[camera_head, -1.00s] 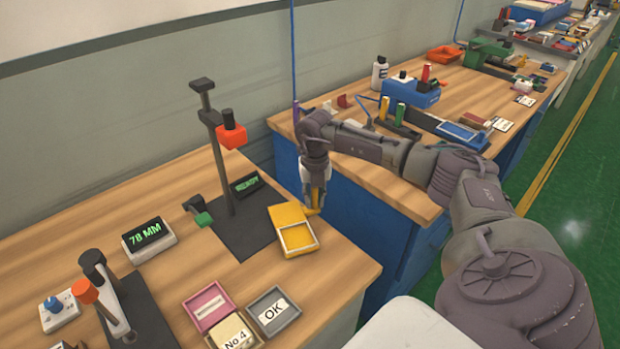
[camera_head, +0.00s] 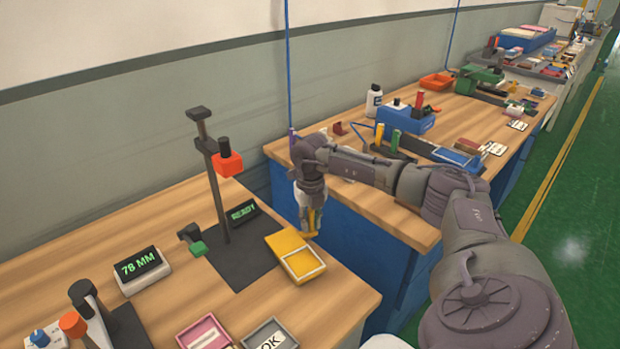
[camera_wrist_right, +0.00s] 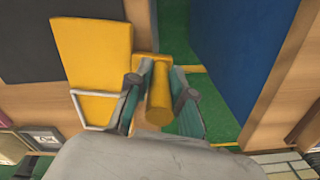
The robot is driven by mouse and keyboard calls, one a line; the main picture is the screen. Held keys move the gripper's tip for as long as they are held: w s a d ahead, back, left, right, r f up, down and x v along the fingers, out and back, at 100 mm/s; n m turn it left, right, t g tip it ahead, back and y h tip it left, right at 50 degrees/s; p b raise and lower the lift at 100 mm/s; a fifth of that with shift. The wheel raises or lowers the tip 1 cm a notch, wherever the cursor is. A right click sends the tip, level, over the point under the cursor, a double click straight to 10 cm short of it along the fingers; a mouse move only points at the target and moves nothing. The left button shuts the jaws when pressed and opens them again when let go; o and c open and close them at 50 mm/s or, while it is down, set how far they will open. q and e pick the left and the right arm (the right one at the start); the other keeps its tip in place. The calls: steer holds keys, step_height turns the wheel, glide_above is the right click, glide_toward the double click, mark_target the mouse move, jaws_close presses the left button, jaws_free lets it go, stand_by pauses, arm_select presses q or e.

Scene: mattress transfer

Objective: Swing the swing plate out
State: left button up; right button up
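The swing plate (camera_head: 287,246) is a flat yellow plate with a pale square outline at its near end. It sits at the right side of the left bench, beside a black base. It also shows in the right wrist view (camera_wrist_right: 92,55), with a yellow round handle (camera_wrist_right: 159,103) at its side. My right gripper (camera_head: 311,228) is at the plate's right edge, fingers down, with yellow between them. In the right wrist view its fingers (camera_wrist_right: 159,95) flank the handle closely and look shut on it. My left gripper is in no view.
A post with an orange head (camera_head: 228,163) rises from the black base (camera_head: 240,265). A "78 MM" display (camera_head: 141,265) stands left of it. A pink tray (camera_head: 204,333) and a grey tray (camera_head: 270,335) lie in front. A blue-sided bench (camera_head: 362,235) stands right, across a gap.

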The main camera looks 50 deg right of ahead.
steer(key=o, duration=0.4)
steer(key=shift+w+r, duration=0.1)
steer(key=shift+r, duration=0.15)
step_height(320, 180, up, 12)
steer(key=shift+f, duration=0.2)
stand_by(0.5)
